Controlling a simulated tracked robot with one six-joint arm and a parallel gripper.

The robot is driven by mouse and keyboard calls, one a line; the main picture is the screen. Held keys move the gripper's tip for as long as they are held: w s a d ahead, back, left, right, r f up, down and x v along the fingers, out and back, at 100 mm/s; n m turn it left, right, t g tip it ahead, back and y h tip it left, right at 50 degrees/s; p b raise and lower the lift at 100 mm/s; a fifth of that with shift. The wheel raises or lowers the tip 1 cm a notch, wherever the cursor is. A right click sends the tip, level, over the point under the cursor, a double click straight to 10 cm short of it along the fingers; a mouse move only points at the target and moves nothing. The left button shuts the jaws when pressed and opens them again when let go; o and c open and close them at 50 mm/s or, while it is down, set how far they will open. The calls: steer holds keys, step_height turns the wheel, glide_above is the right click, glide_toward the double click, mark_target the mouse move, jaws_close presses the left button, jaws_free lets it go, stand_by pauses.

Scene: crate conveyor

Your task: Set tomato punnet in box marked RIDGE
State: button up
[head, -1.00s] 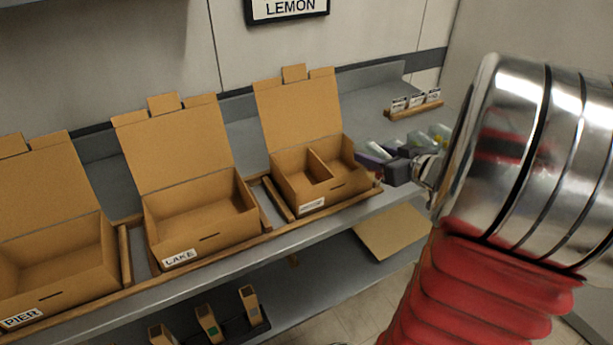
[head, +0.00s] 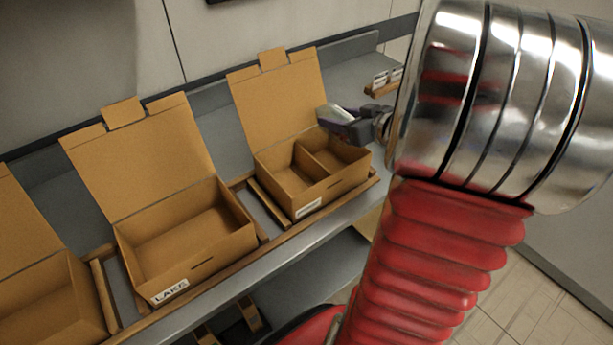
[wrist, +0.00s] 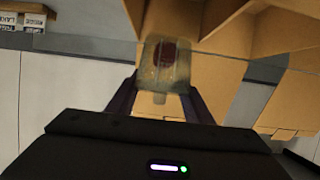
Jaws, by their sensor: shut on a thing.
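My gripper (head: 345,124) is shut on a clear punnet (wrist: 165,68) with something dark red inside, seen between the fingers (wrist: 160,100) in the wrist view. In the head view the punnet (head: 333,114) is a small pale shape, partly hidden by the gripper. It is held up near the open lid and right rear part of a cardboard box with a divider (head: 288,197). The label on that box is too small to read. The middle box (head: 190,268) reads LAKE.
Another open box (head: 85,300) stands at the left edge, its label out of view. Wooden rails (head: 262,208) separate the boxes on the grey shelf. A small card holder (head: 383,86) stands at the back right. My arm hides the shelf's right end.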

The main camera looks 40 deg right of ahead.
mark_target(334, 136)
steer(key=shift+w+a+f, duration=0.1)
steer(key=shift+w+a, duration=0.15)
steer(key=shift+f, duration=2.85)
steer(key=shift+f, duration=0.1)
steer(key=shift+f, duration=2)
